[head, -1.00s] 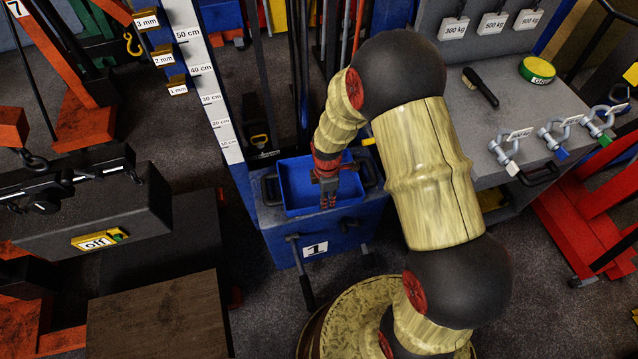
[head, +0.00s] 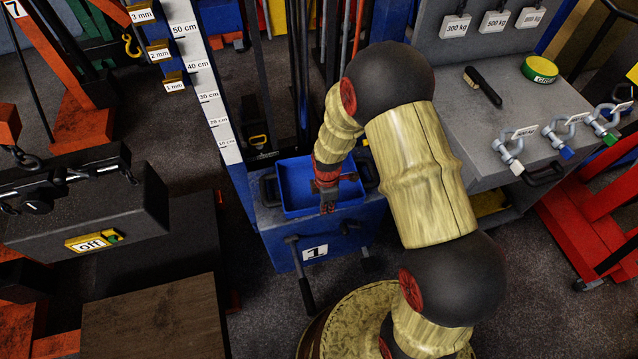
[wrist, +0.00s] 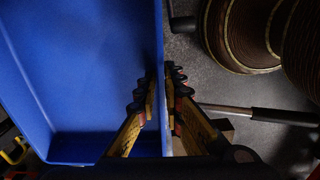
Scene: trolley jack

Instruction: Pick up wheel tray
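The wheel tray (head: 293,180) is a blue open box on top of the blue cabinet marked 1. In the wrist view its blue floor and wall (wrist: 80,70) fill the left side, and it looks empty there. My gripper (head: 328,208) is at the tray's near wall. In the wrist view my gripper (wrist: 163,75) has one finger inside the tray and the other outside, with the thin wall between them. The fingers are close together and look shut on the wall. My wrist hides part of the tray in the head view.
The cabinet (head: 280,248) has levers on its front. A white height scale (head: 205,85) stands left of the tray. A grey workbench (head: 525,110) with shackles and a brush is at the right. A dark box marked off (head: 130,200) is at the left.

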